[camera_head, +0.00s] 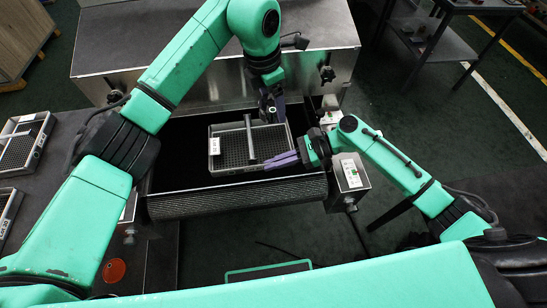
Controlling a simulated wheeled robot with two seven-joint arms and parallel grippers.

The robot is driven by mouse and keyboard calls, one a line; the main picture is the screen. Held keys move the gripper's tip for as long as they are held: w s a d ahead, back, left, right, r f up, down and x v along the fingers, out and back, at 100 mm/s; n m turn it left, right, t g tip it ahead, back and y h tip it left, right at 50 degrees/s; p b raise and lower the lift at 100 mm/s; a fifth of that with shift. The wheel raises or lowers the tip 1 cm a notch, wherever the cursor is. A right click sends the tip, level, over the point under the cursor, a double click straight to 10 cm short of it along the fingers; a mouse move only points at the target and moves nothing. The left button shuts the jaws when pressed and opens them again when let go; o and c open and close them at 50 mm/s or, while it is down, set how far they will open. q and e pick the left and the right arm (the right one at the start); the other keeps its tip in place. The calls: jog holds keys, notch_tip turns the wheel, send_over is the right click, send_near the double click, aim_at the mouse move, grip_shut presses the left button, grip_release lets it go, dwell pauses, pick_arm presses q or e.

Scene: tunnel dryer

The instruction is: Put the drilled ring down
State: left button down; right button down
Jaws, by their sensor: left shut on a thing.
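My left gripper (271,107) points down above the back right part of a grey mesh tray (215,150). It is shut on a small piece, taken as the drilled ring (271,113), which is mostly hidden between the purple fingers. The tray has a dark mesh floor, a divider bar (250,138) and a white label on its left wall. My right gripper (284,161) is low at the tray's front right corner, its purple fingers pointing left. I cannot tell whether its fingers are apart.
The tray lies on a dark conveyor belt (180,178) in front of a steel dryer housing (120,85). A box with a label (349,180) stands right of the belt. More trays (18,150) lie on the left table. A red disc (114,270) lies lower left.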

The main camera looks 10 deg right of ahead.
aim_at(275, 144)
pick_arm(q)
notch_tip(275, 144, down, 14)
jog(key=shift+d+r, duration=0.15)
grip_release()
jog(key=r, duration=0.4)
jog(key=a+r, duration=0.1)
jog(key=r, duration=0.3)
jog(key=a+r, duration=0.1)
jog(key=r, duration=0.3)
jog(key=shift+s, duration=0.35)
jog(key=shift+d+f, duration=0.1)
pick_arm(e)
jog(key=c, duration=1)
grip_release()
jog(key=shift+d, duration=0.1)
